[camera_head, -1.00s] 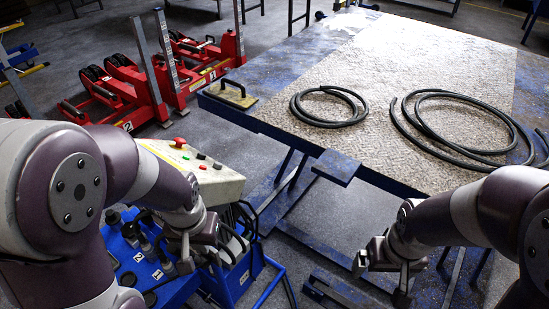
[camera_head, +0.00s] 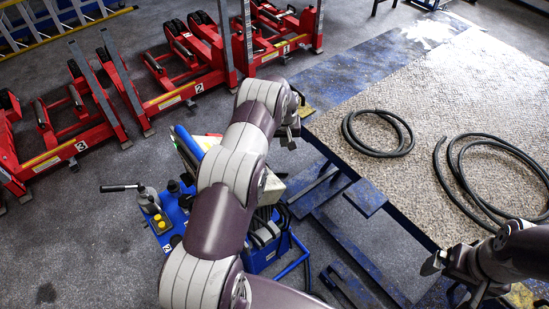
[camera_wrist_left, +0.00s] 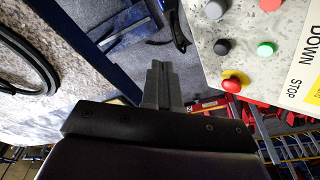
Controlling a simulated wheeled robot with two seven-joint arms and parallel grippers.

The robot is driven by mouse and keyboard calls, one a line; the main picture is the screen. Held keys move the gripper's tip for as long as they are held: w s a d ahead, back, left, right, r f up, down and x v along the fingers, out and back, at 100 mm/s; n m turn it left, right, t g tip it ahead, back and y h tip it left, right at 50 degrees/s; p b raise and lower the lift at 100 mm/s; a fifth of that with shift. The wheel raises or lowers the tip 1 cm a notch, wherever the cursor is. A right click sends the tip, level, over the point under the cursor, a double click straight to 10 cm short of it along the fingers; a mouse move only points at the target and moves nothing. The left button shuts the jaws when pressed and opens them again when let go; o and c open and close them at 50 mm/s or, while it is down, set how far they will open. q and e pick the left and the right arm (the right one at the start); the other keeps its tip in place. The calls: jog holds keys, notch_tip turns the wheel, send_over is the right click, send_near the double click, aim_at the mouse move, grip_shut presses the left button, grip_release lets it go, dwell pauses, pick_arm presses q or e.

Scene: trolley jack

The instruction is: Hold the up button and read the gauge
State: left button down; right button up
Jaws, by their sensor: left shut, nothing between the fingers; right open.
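The cream control box (camera_wrist_left: 235,75) fills the right of the left wrist view. Printed words "DOWN" and "STOP" show; no "UP" label is readable. In the head view my left arm hides most of the box (camera_head: 272,187). My left gripper (camera_head: 290,143) is shut and empty beyond the box; its fingertips (camera_wrist_left: 160,66) are left of the buttons, apart from them. My right gripper (camera_head: 452,280) is open and empty at lower right. No gauge is visible.
A blue wheeled unit (camera_head: 265,255) stands under my left arm. Red numbered column lifts (camera_head: 190,80) stand at the upper left. Grey floor (camera_head: 90,240) is clear at lower left.

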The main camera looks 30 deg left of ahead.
pick_arm(q)
jog(key=s+f, duration=0.1)
jog(key=f, duration=0.1)
jog(key=s+a+f, duration=0.1)
jog(key=f, duration=0.1)
jog(key=s+a+f, duration=0.1)
jog(key=s+f, duration=0.1)
jog(key=shift+s+p, duration=0.1)
jog(key=shift+p, duration=0.25)
jog(key=shift+s+a+f, duration=0.15)
jog(key=shift+s+f, duration=0.2)
jog(key=shift+f, duration=0.1)
jog(key=shift+s+f, duration=0.1)
jog(key=shift+a, duration=0.1)
dwell(1.6)
jog(key=shift+s+f+b, duration=0.25)
jog(key=shift+f+b, duration=0.1)
jog(key=shift+b, duration=0.25)
